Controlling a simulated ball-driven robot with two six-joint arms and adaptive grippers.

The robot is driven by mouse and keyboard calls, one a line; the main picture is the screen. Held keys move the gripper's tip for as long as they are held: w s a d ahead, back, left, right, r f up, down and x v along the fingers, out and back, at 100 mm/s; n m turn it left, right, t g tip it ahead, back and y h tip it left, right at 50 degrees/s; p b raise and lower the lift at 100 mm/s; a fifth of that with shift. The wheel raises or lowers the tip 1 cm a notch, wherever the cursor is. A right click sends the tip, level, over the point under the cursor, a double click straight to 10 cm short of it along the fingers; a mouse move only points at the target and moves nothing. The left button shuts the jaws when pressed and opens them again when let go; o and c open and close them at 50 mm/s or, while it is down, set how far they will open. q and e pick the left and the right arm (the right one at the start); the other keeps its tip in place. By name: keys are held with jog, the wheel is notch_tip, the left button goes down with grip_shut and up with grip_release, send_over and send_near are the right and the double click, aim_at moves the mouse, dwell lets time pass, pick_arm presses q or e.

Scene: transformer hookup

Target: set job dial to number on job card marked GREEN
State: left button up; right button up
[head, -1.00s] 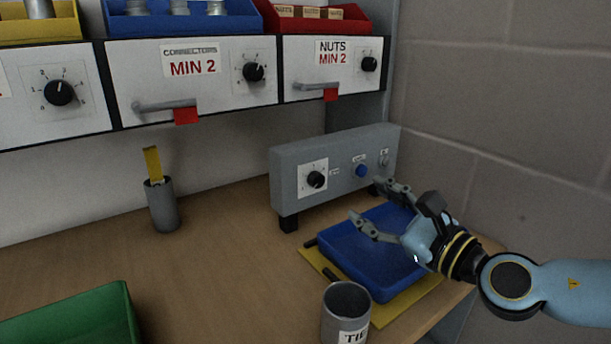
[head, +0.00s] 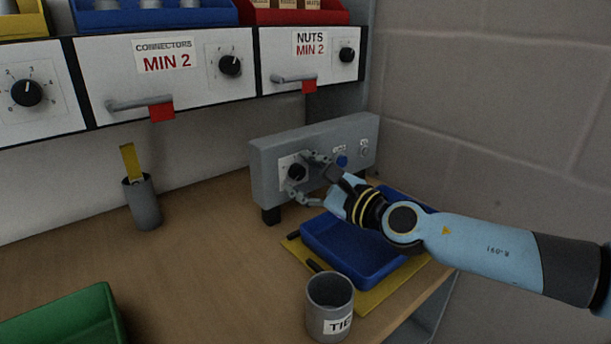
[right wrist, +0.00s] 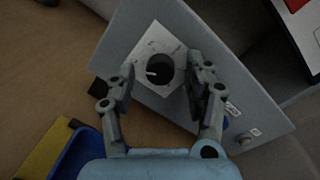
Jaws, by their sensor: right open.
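The grey control box (head: 265,165) stands on short feet at the back of the bench. Its black job dial (head: 297,171) sits on a white plate at the left of its face. In the right wrist view the dial (right wrist: 159,73) shows a white pointer mark toward the picture's left; its numbers are too small to read. My right gripper (head: 312,178) is open in front of the dial. In the right wrist view its fingers (right wrist: 160,88) stand on either side of the dial, apart from it. No job card marked GREEN can be made out. My left gripper is out of view.
A blue tray (head: 345,272) on a yellow mat (head: 375,297) lies below the right arm. A grey cup (head: 330,318) stands in front, a pen holder (head: 142,205) at left, a green bin (head: 75,318) front left. Drawers with dials (head: 165,85) hang above.

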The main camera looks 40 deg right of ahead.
jog(key=c, duration=0.4)
grip_shut()
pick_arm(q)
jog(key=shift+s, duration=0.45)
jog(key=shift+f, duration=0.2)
